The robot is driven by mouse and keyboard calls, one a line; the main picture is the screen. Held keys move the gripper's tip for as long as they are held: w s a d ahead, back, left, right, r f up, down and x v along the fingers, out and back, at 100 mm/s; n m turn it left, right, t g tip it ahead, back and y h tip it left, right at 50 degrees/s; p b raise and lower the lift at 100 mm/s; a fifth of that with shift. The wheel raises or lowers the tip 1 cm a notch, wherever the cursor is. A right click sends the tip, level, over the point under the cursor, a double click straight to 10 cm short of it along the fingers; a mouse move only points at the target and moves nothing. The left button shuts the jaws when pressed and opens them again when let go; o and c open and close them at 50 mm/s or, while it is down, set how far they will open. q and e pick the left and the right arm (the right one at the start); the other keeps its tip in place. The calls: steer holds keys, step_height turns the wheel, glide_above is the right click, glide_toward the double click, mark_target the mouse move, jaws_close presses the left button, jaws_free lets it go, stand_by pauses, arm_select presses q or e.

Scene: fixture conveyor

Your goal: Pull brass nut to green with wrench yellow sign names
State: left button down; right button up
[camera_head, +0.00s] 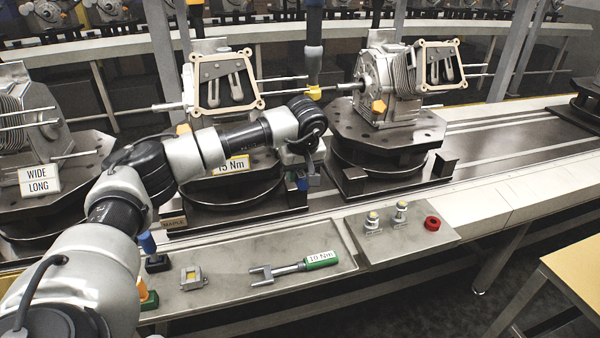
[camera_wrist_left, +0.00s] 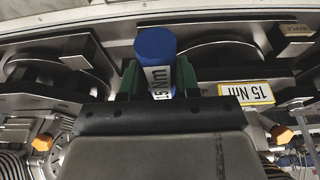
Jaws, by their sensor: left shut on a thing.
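My left gripper (camera_wrist_left: 157,82) is shut on a blue handle (camera_wrist_left: 155,46) labelled 15 Nm, between green fingers in the left wrist view. In the head view this gripper (camera_head: 304,170) hangs below my wrist, in front of the two turntables; its fingers are small there. A yellow-edged sign (camera_head: 232,165) reads 15 Nm; it also shows upside down in the left wrist view (camera_wrist_left: 245,94). A brass-coloured nut (camera_head: 378,106) sits on the grey housing at right, and others show nearby. A green-handled wrench (camera_head: 320,259) lies on the tray. My right gripper is out of view.
The grey tray (camera_head: 225,301) also holds a small metal frame (camera_head: 192,278). A panel to its right has a red button (camera_head: 432,223) and two knobs. A WIDE LONG sign (camera_head: 38,180) stands at left.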

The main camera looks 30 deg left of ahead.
arm_select(q)
steer(key=shift+w+a, duration=0.3)
steer(key=shift+a, duration=0.1)
steer(key=shift+a, duration=0.1)
stand_by(0.5)
steer(key=shift+s+a+m, duration=0.9)
steer(key=shift+s+m, duration=0.1)
steer(key=shift+s, duration=0.1)
steer(key=shift+a+p, duration=0.1)
steer(key=shift+p, duration=0.2)
steer(key=shift+s+a+m+t+h, duration=0.4)
steer(key=shift+s+a+m, duration=0.45)
steer(key=shift+a+m, duration=0.2)
steer(key=shift+a, duration=0.1)
steer(key=shift+s+a+f+m+h, duration=0.15)
steer(key=shift+s+a+m, duration=0.2)
steer(key=shift+a+m, duration=0.25)
steer(key=shift+s+a+m+h, duration=0.15)
steer(key=shift+s+a+m, duration=0.25)
steer(key=shift+a, duration=0.25)
